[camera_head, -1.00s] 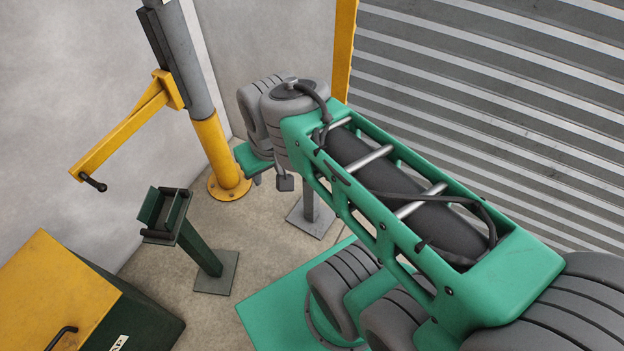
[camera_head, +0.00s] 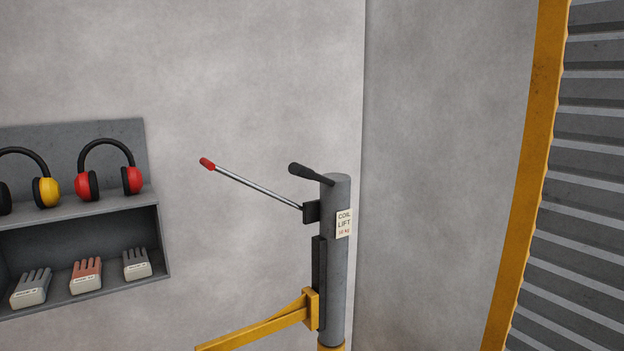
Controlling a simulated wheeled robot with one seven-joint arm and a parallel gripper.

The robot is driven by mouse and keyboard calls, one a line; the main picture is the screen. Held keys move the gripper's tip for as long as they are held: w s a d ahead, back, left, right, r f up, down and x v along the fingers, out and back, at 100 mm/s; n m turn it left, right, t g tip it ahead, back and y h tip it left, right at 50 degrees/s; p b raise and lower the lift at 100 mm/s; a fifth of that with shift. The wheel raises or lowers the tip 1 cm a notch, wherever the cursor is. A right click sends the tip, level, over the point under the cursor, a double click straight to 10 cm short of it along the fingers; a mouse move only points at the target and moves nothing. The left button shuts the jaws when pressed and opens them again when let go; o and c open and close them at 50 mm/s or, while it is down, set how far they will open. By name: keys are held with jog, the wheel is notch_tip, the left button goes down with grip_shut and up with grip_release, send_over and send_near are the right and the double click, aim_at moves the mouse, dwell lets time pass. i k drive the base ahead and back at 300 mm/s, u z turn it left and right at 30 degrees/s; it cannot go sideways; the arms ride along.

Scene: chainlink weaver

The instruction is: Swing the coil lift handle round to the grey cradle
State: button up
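The coil lift is a grey post (camera_head: 336,265) right of centre with a label (camera_head: 344,223) reading "COIL LIFT". A black-gripped handle (camera_head: 311,174) sticks out to the left from the top of the post. Below it, a thin metal lever (camera_head: 258,187) with a red tip (camera_head: 206,163) slopes up to the left from a dark bracket (camera_head: 311,211). A yellow arm (camera_head: 262,326) reaches left from the post's lower part; its far end is cut off. No grey cradle shows in this view. My gripper is not in view.
A grey wall shelf (camera_head: 158,245) at the left holds ear defenders (camera_head: 131,181) above and several gloves (camera_head: 137,264) below. A yellow upright (camera_head: 527,175) and ribbed shutter (camera_head: 590,180) stand at the right. The floor is out of view.

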aim_at(330, 248)
jog(key=u, duration=0.25)
jog(key=i, duration=0.7)
jog(key=u, duration=0.85)
jog(key=i, duration=0.55)
jog(key=u, duration=0.25)
